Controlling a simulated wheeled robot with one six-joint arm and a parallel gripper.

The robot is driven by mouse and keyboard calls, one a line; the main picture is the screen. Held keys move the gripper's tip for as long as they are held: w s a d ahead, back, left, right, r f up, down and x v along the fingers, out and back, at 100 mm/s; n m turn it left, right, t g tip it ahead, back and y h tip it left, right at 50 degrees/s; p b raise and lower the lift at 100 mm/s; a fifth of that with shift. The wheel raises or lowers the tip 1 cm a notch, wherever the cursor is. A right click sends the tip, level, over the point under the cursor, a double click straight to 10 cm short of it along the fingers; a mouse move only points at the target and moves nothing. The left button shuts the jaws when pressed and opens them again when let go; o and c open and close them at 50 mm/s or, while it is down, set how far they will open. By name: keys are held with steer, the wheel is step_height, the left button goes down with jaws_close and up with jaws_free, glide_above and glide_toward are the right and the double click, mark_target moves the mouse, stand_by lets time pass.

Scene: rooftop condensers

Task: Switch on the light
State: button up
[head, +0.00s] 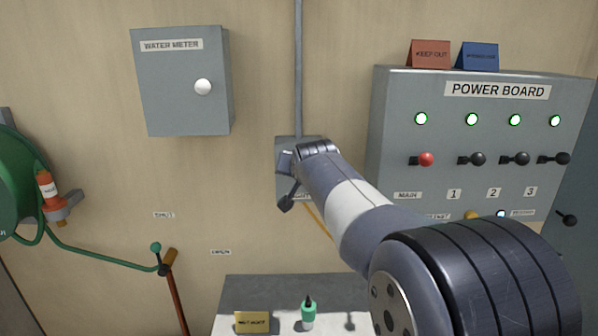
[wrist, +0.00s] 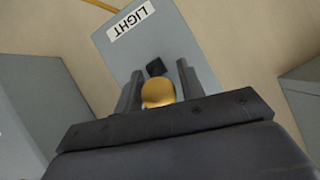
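The grey light switch box (head: 284,145) is on the wall, mostly hidden behind my arm in the head view. In the wrist view its plate (wrist: 185,35) fills the top middle, with an upside-down "LIGHT" label (wrist: 130,22). A switch with a dark base (wrist: 155,68) and a yellow knob (wrist: 158,92) stands out from the plate. My gripper (wrist: 158,75) is at the switch, fingers apart, one on each side of the knob. A narrow gap shows at the right finger; contact at the left finger is unclear. In the head view my gripper (head: 287,180) is partly hidden.
A power board (head: 385,125) with several levers and lit green lamps is on the right. A water meter box (head: 180,100) hangs upper left. A green hose reel (head: 15,185) is far left.

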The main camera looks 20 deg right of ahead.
steer(key=shift+s, duration=0.1)
steer(key=b+v, duration=0.3)
steer(key=v, duration=0.7)
steer(key=shift+s+r, duration=0.25)
steer(key=p+x, duration=0.3)
steer(key=x, duration=0.8)
steer(key=shift+f, duration=0.15)
steer(key=shift+s, duration=0.1)
